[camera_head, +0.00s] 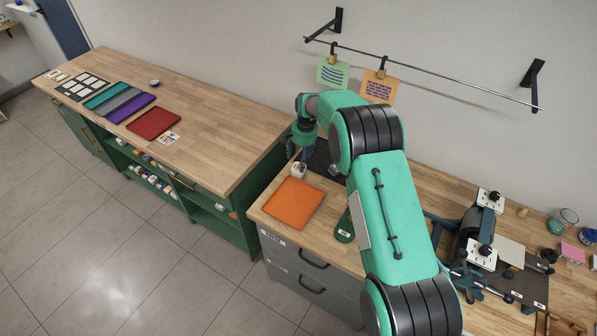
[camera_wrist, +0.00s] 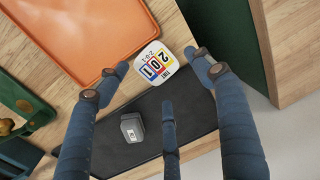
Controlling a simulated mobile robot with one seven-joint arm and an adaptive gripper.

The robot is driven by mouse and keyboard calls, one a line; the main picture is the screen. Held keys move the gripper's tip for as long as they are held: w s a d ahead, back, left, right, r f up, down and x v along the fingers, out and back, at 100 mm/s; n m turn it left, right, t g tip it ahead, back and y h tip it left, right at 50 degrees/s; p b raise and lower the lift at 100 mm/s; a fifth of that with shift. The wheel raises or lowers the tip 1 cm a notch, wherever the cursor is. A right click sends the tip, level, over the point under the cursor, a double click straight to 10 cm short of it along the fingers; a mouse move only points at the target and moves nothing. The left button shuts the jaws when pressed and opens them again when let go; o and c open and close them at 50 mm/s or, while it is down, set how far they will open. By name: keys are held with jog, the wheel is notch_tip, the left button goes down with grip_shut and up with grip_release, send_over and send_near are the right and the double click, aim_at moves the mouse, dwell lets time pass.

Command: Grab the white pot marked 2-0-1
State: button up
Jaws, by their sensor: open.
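The white pot marked 2-0-1 (camera_wrist: 154,68) shows in the wrist view as a white shape with coloured blocks and the digits 2, 0, 1. It lies between the tips of my open gripper (camera_wrist: 160,63), with fingers to its left and right and a third finger below. I cannot tell whether any finger touches it. In the head view the pot (camera_head: 299,170) stands on the wooden bench by the orange tray's far corner, directly below my gripper (camera_head: 297,152). Part of the pot is hidden by the fingers there.
The orange tray (camera_head: 293,203) lies just beside the pot. A dark mat (camera_wrist: 110,139) with a small dark grey block (camera_wrist: 132,127) is on the other side. A green tool (camera_head: 345,226) lies nearby. A green cabinet counter (camera_head: 205,150) stands to the left.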

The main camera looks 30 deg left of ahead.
aim_at(299, 166)
jog(key=shift+f, duration=0.1)
jog(key=shift+s+a+f, duration=0.1)
jog(key=shift+f, duration=1.15)
jog(key=shift+s+a+f, duration=0.1)
jog(key=shift+f, duration=1.1)
jog(key=c, duration=1.5)
jog(key=o, duration=1.5)
jog(key=shift+r, duration=0.15)
notch_tip(299, 166, up, 14)
jog(key=d, duration=0.1)
jog(key=shift+w+d+f, duration=0.15)
jog(key=shift+w+f, duration=0.1)
jog(key=shift+w, duration=0.05)
